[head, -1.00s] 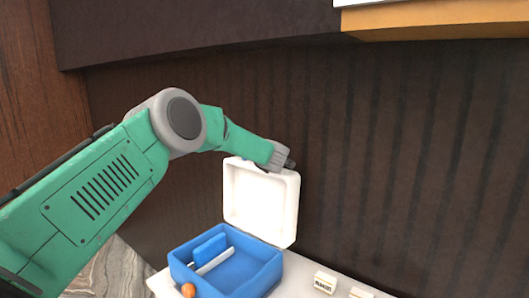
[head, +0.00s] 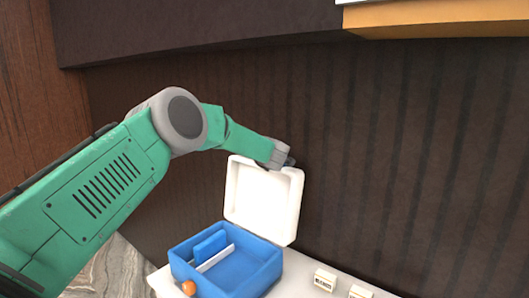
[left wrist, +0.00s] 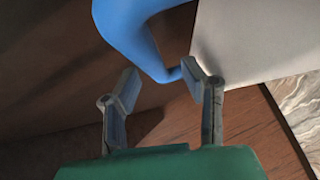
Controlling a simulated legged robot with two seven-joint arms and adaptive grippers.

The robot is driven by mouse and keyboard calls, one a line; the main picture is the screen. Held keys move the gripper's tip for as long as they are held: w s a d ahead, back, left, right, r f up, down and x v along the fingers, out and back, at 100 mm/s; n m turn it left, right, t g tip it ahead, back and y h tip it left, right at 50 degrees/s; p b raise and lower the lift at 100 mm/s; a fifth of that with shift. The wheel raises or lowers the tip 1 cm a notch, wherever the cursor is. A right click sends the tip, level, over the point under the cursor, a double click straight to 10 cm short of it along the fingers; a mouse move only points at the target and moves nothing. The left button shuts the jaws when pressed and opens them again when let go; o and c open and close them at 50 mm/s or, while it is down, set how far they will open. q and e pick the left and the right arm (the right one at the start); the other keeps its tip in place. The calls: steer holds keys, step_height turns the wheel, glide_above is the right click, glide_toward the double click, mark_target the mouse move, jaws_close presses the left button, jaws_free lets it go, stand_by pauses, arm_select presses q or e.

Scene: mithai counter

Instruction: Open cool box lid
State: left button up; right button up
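The cool box has a blue body (head: 262,284) on a pale counter, and its white lid (head: 263,200) stands raised, roughly upright, at the back edge. My left gripper (head: 290,161) is at the lid's top edge, partly hidden behind my wrist; I cannot tell whether it touches the lid. In the left wrist view the two fingers of my left gripper (left wrist: 163,78) are spread apart with nothing clamped between them. A curved blue part (left wrist: 135,28) lies just beyond the fingertips, close to the right one. My right gripper is not in view.
Inside the box are a pale divider (head: 215,259) and a blue block (head: 210,244). A small orange thing (head: 188,288) is at its front left corner. Small white labelled blocks (head: 325,280) stand on the counter (head: 303,287) to the right. A dark ribbed wall (head: 400,160) is behind.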

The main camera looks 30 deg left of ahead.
arm_select(q)
steer(key=v, duration=1.1)
steer(key=shift+s+d, duration=0.2)
steer(key=shift+s, duration=0.1)
steer(key=shift+r, duration=0.1)
